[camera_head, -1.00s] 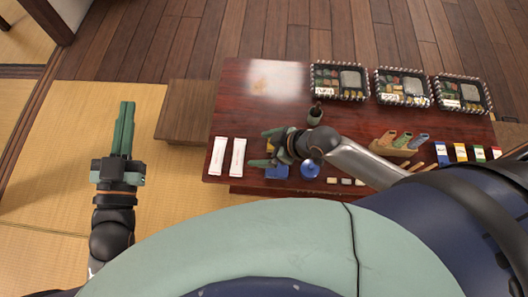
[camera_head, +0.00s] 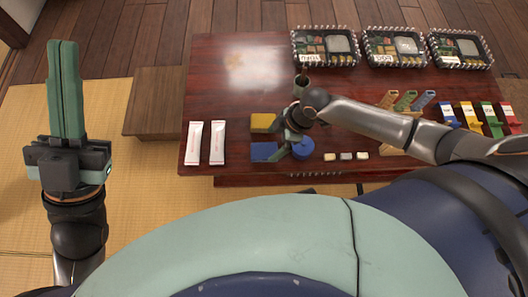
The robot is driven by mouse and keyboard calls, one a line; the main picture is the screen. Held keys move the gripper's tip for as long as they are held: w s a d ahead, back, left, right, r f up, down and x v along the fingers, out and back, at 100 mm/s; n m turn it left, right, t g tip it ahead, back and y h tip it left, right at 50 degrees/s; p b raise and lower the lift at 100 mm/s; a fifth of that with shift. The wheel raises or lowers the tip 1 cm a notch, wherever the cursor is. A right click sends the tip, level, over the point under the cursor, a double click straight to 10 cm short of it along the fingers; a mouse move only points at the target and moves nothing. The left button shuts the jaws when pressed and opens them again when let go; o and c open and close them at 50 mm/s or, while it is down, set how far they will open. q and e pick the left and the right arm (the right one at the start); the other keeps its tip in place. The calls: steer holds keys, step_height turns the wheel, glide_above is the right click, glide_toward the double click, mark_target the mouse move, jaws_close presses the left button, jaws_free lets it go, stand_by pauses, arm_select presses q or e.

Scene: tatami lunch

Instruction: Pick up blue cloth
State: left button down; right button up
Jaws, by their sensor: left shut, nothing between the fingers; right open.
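The blue cloth (camera_head: 263,151) lies flat and folded near the front edge of the dark red table (camera_head: 235,100). A yellow cloth (camera_head: 263,122) lies just behind it. My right gripper (camera_head: 280,142) is open, with its green fingers over the right edges of the two cloths. One finger overlaps the blue cloth's right side in the picture; I cannot tell whether it touches. The wrist hides part of what lies there. My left gripper (camera_head: 66,90) is shut and empty, left of the table above the tatami.
A round blue object (camera_head: 303,149) stands right beside the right gripper. A dark cup (camera_head: 301,88) is behind the wrist. Two white packets (camera_head: 205,142) lie at left. Several small blocks (camera_head: 346,156) are at right, lunch boxes (camera_head: 325,47) at the back. A whitish patch (camera_head: 253,67) marks the tabletop.

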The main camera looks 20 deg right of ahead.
mark_target(265, 150)
steer(key=b+x, duration=0.3)
steer(key=x, duration=0.2)
steer(key=shift+w+a+f, duration=0.1)
steer(key=shift+f, duration=0.25)
steer(key=c, duration=1.3)
steer(key=shift+r, duration=0.15)
